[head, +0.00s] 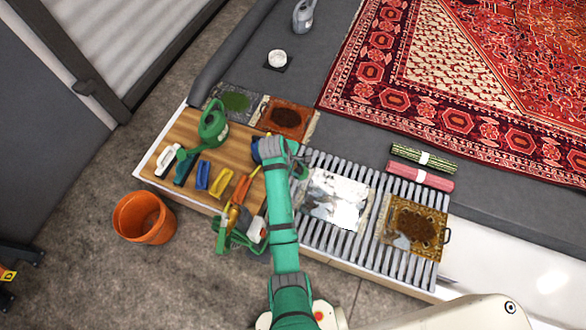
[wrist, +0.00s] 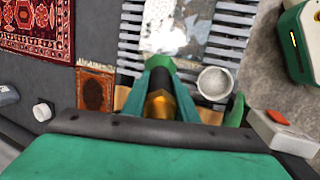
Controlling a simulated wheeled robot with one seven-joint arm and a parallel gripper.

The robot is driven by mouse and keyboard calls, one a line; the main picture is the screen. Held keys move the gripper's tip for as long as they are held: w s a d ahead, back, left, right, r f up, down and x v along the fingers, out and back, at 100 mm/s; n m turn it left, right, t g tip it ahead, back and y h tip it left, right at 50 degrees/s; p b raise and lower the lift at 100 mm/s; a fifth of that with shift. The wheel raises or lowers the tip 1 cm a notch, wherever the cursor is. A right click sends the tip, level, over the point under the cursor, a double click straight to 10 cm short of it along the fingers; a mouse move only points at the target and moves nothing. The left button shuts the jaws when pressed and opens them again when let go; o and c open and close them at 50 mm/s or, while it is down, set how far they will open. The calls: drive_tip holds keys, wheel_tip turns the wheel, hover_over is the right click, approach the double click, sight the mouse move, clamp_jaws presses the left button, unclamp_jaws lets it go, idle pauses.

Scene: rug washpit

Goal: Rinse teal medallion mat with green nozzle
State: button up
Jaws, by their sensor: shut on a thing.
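My gripper (wrist: 160,88) is shut on a tool with a black and brass body (wrist: 160,104) and a green head (wrist: 161,64), which looks like the green nozzle. It hangs over the work surface between the wooden board and the slatted rack; in the head view my arm hides most of it. A mat largely covered in white foam (head: 337,200) lies on the rack (head: 365,235), and its near part shows in the wrist view (wrist: 168,28), ahead of the nozzle. The foam hides its pattern, so I cannot tell whether it is the teal medallion mat.
A golden mat with a brown stain (head: 414,226) lies right of the foamy one. A rust mat (head: 286,117) and a grey mat with a green stain (head: 235,101) lie at the back. A green watering can (head: 213,123) stands on the board (head: 170,132); an orange bucket (head: 144,218) stands on the floor.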

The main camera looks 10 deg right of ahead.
drive_tip(key=s+d, duration=0.7)
drive_tip(key=d, duration=0.3)
drive_tip(key=s+d, duration=0.7)
drive_tip(key=d, duration=0.4)
drive_tip(key=shift+s+d, duration=0.25)
drive_tip(key=shift+d, duration=0.05)
idle(2.1)
idle(0.4)
